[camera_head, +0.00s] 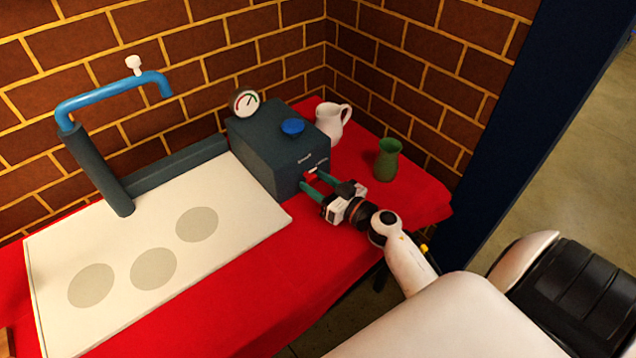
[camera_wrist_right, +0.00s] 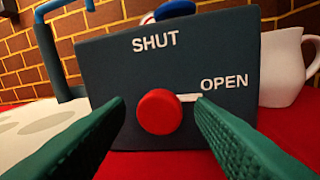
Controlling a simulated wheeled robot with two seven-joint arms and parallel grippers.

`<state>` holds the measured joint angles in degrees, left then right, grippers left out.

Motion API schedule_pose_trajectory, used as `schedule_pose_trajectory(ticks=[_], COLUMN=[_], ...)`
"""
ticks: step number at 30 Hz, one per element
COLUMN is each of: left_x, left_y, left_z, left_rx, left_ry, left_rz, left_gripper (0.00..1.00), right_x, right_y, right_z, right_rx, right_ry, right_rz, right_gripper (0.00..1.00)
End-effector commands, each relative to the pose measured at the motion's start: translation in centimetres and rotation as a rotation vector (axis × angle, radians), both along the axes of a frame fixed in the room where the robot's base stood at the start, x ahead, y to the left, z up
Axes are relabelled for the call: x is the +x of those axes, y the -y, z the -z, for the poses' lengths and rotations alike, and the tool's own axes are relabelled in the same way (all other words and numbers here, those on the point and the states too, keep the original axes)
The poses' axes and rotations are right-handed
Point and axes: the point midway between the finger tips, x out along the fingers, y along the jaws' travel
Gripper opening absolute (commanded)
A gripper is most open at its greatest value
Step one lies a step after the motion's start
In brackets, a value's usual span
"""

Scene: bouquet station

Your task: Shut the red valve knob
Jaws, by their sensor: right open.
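The red valve knob (camera_head: 311,176) is on the front face of a dark box (camera_head: 262,152). In the right wrist view the round knob (camera_wrist_right: 160,111) sits mid-frame, below the word SHUT and left of the word OPEN. A short white pointer (camera_wrist_right: 189,97) at its right side points to OPEN. My right gripper (camera_head: 313,181) is open, its green fingers on either side of the knob. A gap shows between each finger and the knob in the wrist view; I see no contact. My left gripper is not in view.
A blue knob (camera_head: 292,127) and a gauge (camera_head: 245,102) are on the box top. A white jug (camera_head: 332,121) and green vase (camera_head: 387,159) stand right of it. A white board (camera_head: 240,205) and blue pipe (camera_head: 110,91) are left. The red cloth (camera_head: 285,260) in front is clear.

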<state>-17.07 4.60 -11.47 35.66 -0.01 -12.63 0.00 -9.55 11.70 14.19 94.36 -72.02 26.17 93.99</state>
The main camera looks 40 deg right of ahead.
Motion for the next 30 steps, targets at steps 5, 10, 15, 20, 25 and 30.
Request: schedule_pose_trajectory(ticks=[5, 10, 15, 20, 25, 30], left_x=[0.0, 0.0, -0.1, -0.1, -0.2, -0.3], left_y=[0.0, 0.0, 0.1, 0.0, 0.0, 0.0], left_z=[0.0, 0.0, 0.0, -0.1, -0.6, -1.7], left_rx=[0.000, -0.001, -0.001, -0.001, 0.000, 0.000], left_ry=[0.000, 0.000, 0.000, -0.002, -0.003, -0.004], left_rz=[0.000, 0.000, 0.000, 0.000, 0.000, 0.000], left_gripper=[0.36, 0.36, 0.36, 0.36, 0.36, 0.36], right_x=[0.1, 0.1, 0.1, 0.1, 0.0, 0.0], right_y=[0.0, 0.0, 0.0, 0.0, -0.1, 0.0], right_z=[0.0, 0.0, 0.0, 0.0, -0.2, -0.4], right_rx=[0.000, 0.000, 0.000, -0.005, -0.042, -0.133], right_ry=[0.000, 0.000, 0.000, 0.000, 0.003, 0.008], right_rz=[0.000, 0.000, -0.001, -0.001, -0.002, -0.001], right_gripper=[0.49, 0.34, 0.07, 0.06, 0.06, 0.06])
